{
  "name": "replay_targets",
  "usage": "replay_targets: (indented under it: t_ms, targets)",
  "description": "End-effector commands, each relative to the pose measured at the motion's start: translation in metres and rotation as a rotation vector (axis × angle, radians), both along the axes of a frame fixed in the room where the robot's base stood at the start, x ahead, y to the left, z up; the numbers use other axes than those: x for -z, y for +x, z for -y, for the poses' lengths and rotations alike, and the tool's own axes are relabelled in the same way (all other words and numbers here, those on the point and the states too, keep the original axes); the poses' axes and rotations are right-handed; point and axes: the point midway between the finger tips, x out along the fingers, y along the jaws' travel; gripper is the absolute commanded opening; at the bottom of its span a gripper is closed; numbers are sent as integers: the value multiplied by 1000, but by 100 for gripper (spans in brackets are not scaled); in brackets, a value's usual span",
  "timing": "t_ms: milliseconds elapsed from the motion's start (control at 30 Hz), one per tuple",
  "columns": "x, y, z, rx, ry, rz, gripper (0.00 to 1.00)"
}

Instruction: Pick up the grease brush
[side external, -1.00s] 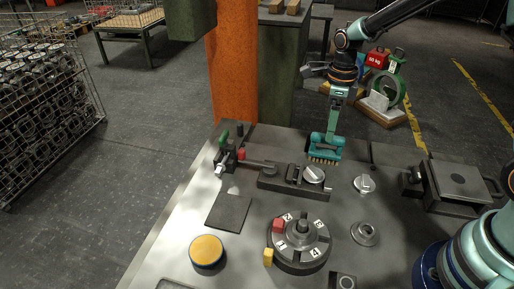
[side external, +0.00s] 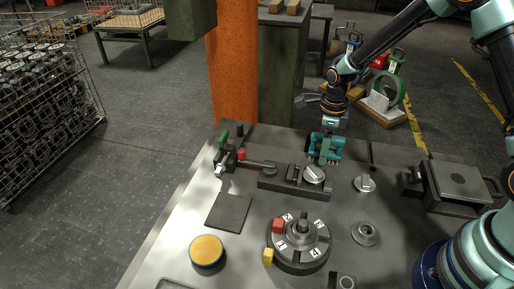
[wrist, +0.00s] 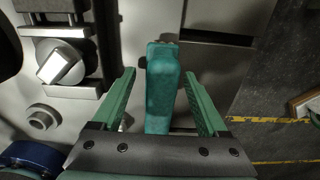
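The grease brush (wrist: 165,95) is a teal, long-bodied piece standing between my gripper's two fingers in the wrist view. A gap shows on each side of it, so the fingers are around it but apart from it. My gripper (wrist: 160,73) is open. In the side view my gripper (side external: 326,147) points down over the brush at the back of the bench. The brush's lower end (side external: 322,161) shows just below the fingers, and most of the brush is hidden by them. Gripper and brush have a similar teal colour, so their edges are hard to separate there.
A clamp fixture with a silver knob (side external: 313,175) stands just in front of the brush. A round indexing table (side external: 298,243), a dark square pad (side external: 228,212), a yellow-topped tin (side external: 207,251) and a dark vise-like block (side external: 458,186) share the bench.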

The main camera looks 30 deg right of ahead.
Motion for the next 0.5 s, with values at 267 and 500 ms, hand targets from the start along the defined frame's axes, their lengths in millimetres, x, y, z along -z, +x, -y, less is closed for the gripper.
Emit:
replay_targets:
  t_ms: [267, 500]
  targets:
    - [-1, 0, 0, 0, 0, 1, 0]
    - [-2, 0, 0, 0, 0, 1, 0]
